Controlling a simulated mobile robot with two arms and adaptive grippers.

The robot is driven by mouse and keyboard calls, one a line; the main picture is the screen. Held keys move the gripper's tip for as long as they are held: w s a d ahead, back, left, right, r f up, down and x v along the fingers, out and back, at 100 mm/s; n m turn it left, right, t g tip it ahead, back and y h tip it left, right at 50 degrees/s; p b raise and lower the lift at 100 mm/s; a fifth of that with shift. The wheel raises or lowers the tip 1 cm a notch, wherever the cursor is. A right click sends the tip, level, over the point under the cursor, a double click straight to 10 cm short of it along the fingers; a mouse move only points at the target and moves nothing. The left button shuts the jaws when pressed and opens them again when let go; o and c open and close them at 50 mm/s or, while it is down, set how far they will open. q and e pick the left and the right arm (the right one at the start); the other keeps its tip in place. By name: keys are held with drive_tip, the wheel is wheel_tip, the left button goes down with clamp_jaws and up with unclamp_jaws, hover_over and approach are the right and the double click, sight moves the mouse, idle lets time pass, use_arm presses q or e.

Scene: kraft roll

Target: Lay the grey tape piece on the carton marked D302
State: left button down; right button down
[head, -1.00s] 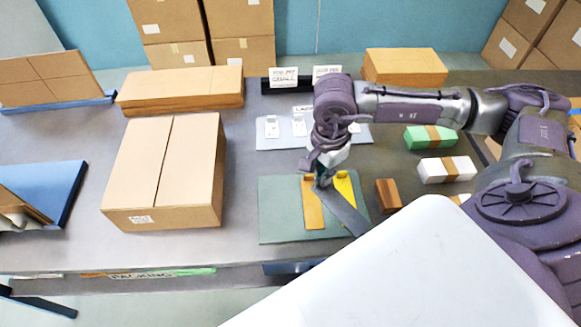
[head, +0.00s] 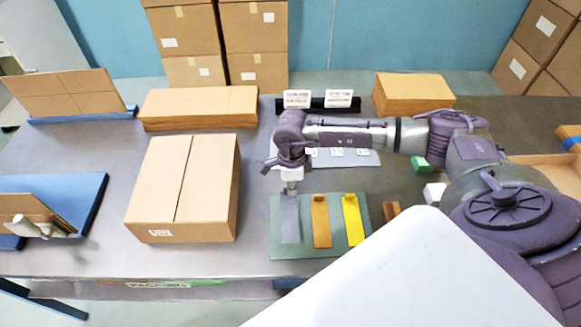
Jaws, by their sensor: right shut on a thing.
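My right gripper (head: 291,187) is shut on the top end of the grey tape piece (head: 290,222). The grey strip hangs down in front of the green mat (head: 337,222), left of an orange strip (head: 321,222) and a yellow strip (head: 353,220). I cannot tell whether its lower end touches the mat. A closed brown carton (head: 208,190) stands on the table to the left of the gripper. It has a small white label (head: 160,233) low on its front, too small to read. My left gripper is not in view.
Flat cardboard (head: 200,106) is stacked behind the carton. A blue board (head: 85,200) with a pale roll-like thing (head: 45,228) lies at the left. A grey tray (head: 365,158) with white items lies behind the mat. Table between carton and mat is clear.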

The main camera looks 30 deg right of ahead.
drive_tip(key=shift+w+a+f, duration=0.15)
drive_tip(key=shift+w+f, duration=0.05)
drive_tip(key=shift+f+p, duration=0.6)
drive_tip(key=shift+f, duration=1.4)
drive_tip(key=shift+f, duration=0.15)
drive_tip(key=c, duration=1.3)
unclamp_jaws()
